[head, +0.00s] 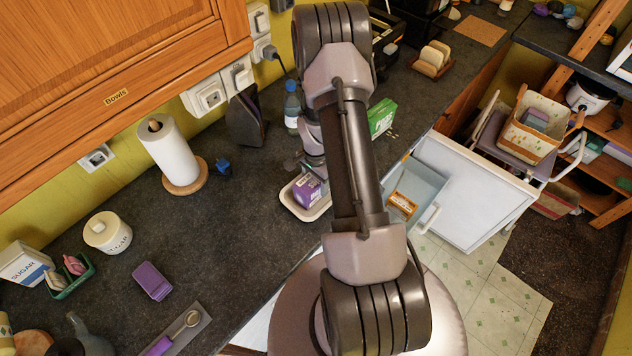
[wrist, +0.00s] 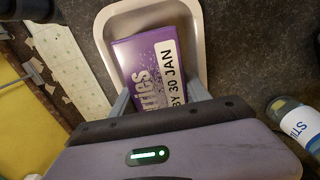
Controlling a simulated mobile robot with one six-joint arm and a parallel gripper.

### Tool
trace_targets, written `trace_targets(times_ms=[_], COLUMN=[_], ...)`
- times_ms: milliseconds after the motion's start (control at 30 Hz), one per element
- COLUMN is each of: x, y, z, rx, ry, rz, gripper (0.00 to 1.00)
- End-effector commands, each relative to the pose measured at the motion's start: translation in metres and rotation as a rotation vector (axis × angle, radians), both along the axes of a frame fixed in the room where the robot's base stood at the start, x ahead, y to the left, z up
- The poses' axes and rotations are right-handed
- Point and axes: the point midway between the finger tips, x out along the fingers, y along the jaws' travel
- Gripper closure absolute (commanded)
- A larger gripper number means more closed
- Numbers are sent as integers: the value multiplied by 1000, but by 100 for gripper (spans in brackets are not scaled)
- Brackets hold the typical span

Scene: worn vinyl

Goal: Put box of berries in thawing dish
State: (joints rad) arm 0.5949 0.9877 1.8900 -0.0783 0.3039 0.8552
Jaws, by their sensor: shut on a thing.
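The purple box of berries (head: 307,190) is within the rim of a cream thawing dish (head: 291,207) on the dark counter. In the wrist view the box (wrist: 150,67), marked "BY 30 JAN", lies inside the outline of the dish (wrist: 103,22), slightly turned against its walls. My gripper (wrist: 158,95) is shut on the near end of the box, one finger on each side. I cannot tell whether the box touches the dish floor. My arm hides part of the dish in the head view.
A paper towel roll (head: 168,152) is to the left, with a purple case (head: 152,281) farther left. An open drawer (head: 430,175) juts out below the counter at the right.

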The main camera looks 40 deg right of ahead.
Motion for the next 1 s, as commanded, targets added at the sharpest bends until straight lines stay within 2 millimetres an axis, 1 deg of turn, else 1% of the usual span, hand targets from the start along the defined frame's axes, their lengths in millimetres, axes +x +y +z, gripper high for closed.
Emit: trace_targets(times_ms=[133,267,300,367,400,667,767,867,1000], x=[0,0,0,0,0,0,-1,0,0], y=[0,0,0,0,0,0,0,-1,-1], z=[1,-3,-4,-3,-3,-2,2,15,51], rx=[0,0,0,0,0,0,0,-1,-2], ry=[0,0,0,1,1,1,1,-1,-2], rz=[0,1,1,1,1,1,1,1,2], gripper=[100,100,44,32,24,24,24,24,24])
